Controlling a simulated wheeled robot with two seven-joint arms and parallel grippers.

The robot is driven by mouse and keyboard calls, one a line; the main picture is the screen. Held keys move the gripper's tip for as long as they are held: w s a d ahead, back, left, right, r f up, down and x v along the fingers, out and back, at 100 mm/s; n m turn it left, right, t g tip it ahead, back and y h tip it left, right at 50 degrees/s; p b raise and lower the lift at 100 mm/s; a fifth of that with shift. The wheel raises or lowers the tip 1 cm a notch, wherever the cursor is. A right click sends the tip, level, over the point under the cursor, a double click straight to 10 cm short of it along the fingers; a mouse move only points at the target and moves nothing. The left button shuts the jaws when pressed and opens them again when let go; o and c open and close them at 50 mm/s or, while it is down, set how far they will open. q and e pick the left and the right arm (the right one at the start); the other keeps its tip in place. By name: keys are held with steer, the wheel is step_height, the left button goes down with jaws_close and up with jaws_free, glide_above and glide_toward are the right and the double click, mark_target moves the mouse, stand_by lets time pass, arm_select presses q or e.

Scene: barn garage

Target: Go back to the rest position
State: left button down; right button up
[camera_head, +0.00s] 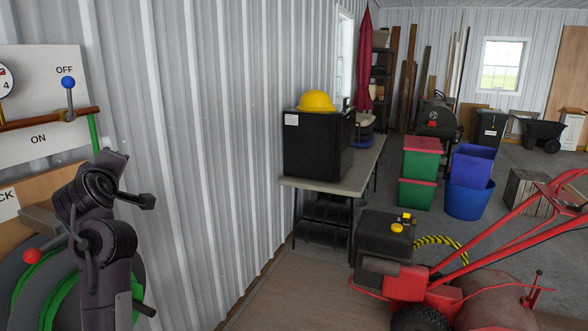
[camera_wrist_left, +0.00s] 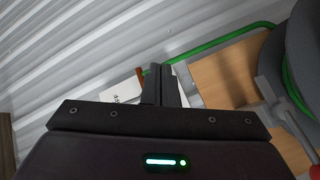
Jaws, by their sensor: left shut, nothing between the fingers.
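My left arm (camera_head: 95,235) stands at the left of the head view, in front of the panel by the corrugated wall. My left gripper (camera_wrist_left: 160,72) shows in the left wrist view with its two dark fingers together and nothing between them. Behind the fingertips are a white label (camera_wrist_left: 122,112), a green pipe (camera_wrist_left: 225,40) and a wooden board (camera_wrist_left: 232,82). I cannot tell how far the fingertips are from these. My right gripper is in neither view.
A valve panel with a blue-knobbed lever (camera_head: 68,83) stands beside my left arm. A red-knobbed lever (camera_head: 33,256) and hose reel (camera_head: 125,262) sit low there. A table (camera_head: 335,182) lines the wall; a red machine (camera_head: 405,283) stands right. Floor between wall and machine is clear.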

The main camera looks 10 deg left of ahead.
arm_select(q)
steer(key=s+d+f+m+g+h, duration=0.2)
steer(key=s+d+f+m, duration=0.25)
steer(key=f, duration=0.45)
steer(key=s+d+f+m+g+h, duration=0.1)
steer(key=s+d+f+m+h, duration=0.15)
steer(key=d+f, duration=0.5)
steer(key=s+d+f+m+g+h, duration=0.1)
steer(key=s+d+f+m+g, duration=0.25)
steer(key=f, duration=0.75)
steer(key=s+d+f+m+g+h, duration=0.1)
steer(key=s+d+f+m+g, duration=0.2)
steer(key=s, duration=0.4)
steer(key=s+d+f+m, duration=0.3)
steer(key=s+f, duration=0.2)
steer(key=s, duration=0.3)
steer(key=s+d+f+m+g+h, duration=0.1)
steer(key=s+d+f+m+g, duration=0.2)
steer(key=s, duration=0.4)
step_height(320, 180, down, 31)
steer(key=s, duration=0.2)
steer(key=s+a+f+g, duration=0.1)
steer(key=s+a+f, duration=0.2)
steer(key=s+f, duration=1.5)
steer(key=shift+s+f, duration=0.2)
steer(key=shift+s, duration=0.4)
